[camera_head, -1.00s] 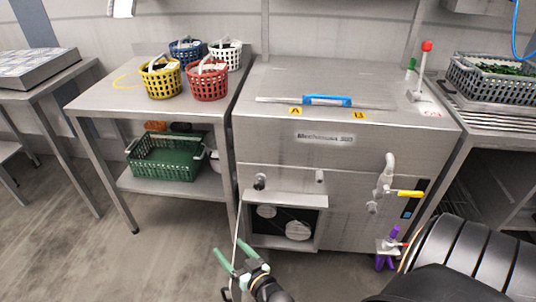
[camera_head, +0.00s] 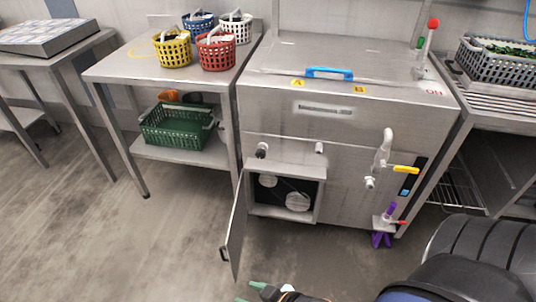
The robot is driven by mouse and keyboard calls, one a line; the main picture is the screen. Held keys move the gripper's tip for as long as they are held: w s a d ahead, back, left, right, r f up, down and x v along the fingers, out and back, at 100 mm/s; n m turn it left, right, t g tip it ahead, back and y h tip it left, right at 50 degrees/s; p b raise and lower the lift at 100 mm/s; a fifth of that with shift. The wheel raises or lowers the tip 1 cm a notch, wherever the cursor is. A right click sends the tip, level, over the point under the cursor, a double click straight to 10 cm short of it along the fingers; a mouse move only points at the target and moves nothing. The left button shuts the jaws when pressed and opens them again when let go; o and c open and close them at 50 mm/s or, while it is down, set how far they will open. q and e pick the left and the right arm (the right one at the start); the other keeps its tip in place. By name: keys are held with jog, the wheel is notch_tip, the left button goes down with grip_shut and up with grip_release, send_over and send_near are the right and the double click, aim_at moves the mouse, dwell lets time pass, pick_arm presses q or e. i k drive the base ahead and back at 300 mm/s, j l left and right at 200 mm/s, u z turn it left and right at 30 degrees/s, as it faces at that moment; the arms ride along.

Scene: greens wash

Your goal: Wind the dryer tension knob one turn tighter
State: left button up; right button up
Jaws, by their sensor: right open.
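The washer-dryer machine (camera_head: 330,125) is a steel cabinet with a blue-handled lid. Its low front door (camera_head: 236,228) hangs open on the left. In the opening are two pale pulleys (camera_head: 297,201) with a dark belt around them. A purple lobed knob (camera_head: 381,240) sits low on the machine's right front, below a small bracket with a purple upright part. No label shows which part is the tension knob. My right gripper (camera_head: 250,293) is open at the bottom edge, partly cut off, below the opening and apart from the machine. My left gripper is out of view.
A yellow-handled valve (camera_head: 405,169) and pipe stick out above the purple knob. A steel table (camera_head: 115,70) with several small baskets stands left, a green crate (camera_head: 175,130) on its shelf. A grey crate (camera_head: 497,75) stands at right.

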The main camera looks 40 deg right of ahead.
aim_at(260, 153)
jog(key=i+j+z, duration=0.1)
jog(key=z, duration=0.25)
jog(key=j+z, duration=0.1)
jog(key=z, duration=0.25)
jog(key=i+j+z, duration=0.1)
jog(key=z, duration=0.25)
jog(key=i+j+z, duration=0.25)
jog(key=j, duration=0.2)
jog(key=j+z, duration=0.45)
jog(key=j, duration=0.85)
jog(key=i, duration=0.05)
